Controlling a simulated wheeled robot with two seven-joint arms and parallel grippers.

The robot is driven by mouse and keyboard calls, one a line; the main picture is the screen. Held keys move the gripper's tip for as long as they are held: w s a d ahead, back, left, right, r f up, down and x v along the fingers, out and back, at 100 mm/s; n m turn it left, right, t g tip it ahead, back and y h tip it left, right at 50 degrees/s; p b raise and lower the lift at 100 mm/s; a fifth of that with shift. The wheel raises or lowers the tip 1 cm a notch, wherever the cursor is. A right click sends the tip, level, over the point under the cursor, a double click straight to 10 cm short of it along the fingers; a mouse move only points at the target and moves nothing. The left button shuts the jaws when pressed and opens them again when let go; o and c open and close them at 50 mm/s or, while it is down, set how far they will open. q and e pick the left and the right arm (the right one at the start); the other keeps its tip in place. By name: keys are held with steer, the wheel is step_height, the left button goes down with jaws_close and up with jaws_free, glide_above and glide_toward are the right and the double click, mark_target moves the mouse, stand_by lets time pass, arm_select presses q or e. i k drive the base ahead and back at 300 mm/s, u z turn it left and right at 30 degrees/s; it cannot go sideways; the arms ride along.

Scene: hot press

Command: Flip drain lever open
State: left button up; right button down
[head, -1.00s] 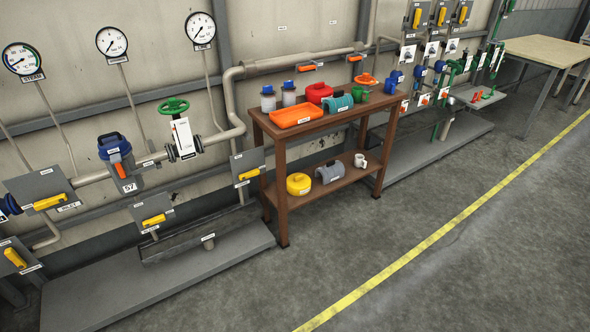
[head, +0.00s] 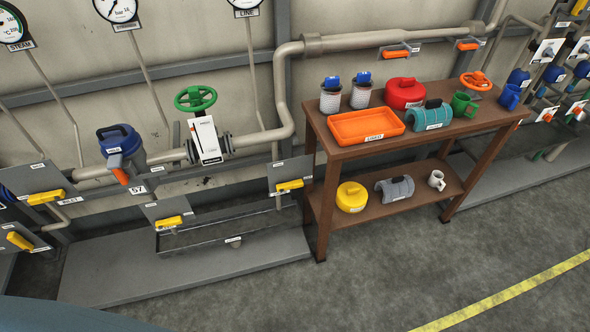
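Several yellow levers on grey plates are fixed along the pipe rig at left in the head view. One yellow lever (head: 170,221) sits low in the middle, above the left part of a drip trough (head: 185,243). Another yellow lever (head: 290,186) is to its right, by the trough's right end. A yellow lever at the far left (head: 46,197) and one below it (head: 20,241) also show. Their small labels are too small to read surely, so I cannot tell which is the drain lever. Neither of my grippers is in view.
A green handwheel valve (head: 195,98) and a blue-capped strainer (head: 122,148) sit on the pipe. A brown two-shelf table (head: 345,152) with a tray, jars and mugs stands to the right. The grey floor (head: 370,275) in front is clear.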

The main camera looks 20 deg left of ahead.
mark_target(296, 183)
steer(key=u, duration=0.5)
steer(key=i, duration=0.85)
steer(key=u, duration=0.55)
